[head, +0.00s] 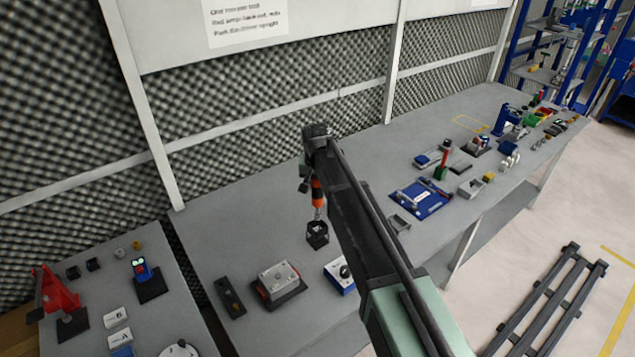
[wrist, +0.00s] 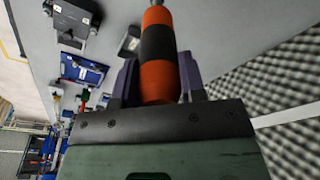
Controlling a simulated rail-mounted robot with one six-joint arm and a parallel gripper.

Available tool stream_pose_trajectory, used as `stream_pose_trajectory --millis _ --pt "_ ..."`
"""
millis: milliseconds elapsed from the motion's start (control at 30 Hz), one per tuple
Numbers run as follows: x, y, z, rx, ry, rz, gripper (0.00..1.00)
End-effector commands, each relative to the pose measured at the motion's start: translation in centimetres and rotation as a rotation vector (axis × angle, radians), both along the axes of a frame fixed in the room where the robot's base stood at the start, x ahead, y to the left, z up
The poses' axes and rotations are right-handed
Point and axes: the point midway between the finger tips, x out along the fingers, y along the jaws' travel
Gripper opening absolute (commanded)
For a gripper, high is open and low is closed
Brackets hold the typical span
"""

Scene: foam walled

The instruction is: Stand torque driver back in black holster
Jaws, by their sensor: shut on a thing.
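My gripper (wrist: 160,85) is shut on the orange and black torque driver (wrist: 157,48), with a finger on each side of its handle. In the head view the torque driver (head: 318,192) hangs roughly upright under my arm, its metal shaft pointing down. The black holster (head: 317,234) stands on the grey bench just below the shaft. The tip appears at or just above the holster's open top; I cannot tell whether it is inside. My gripper (head: 312,178) is partly hidden by my arm in the head view.
A grey box on a dark base (head: 279,283) and a blue-based box (head: 340,276) stand in front of the holster. A dark plate (head: 230,297) lies to the left. A blue tray (head: 421,198) lies to the right. The bench behind the holster is clear up to the foam wall.

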Motion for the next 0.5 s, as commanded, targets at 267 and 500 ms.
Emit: stream_pose_trajectory --millis 267,500 --pt "0.00 0.00 -2.00 0.000 0.000 0.000 0.11" --pt "0.00 0.00 -1.86 0.000 0.000 0.000 0.11"
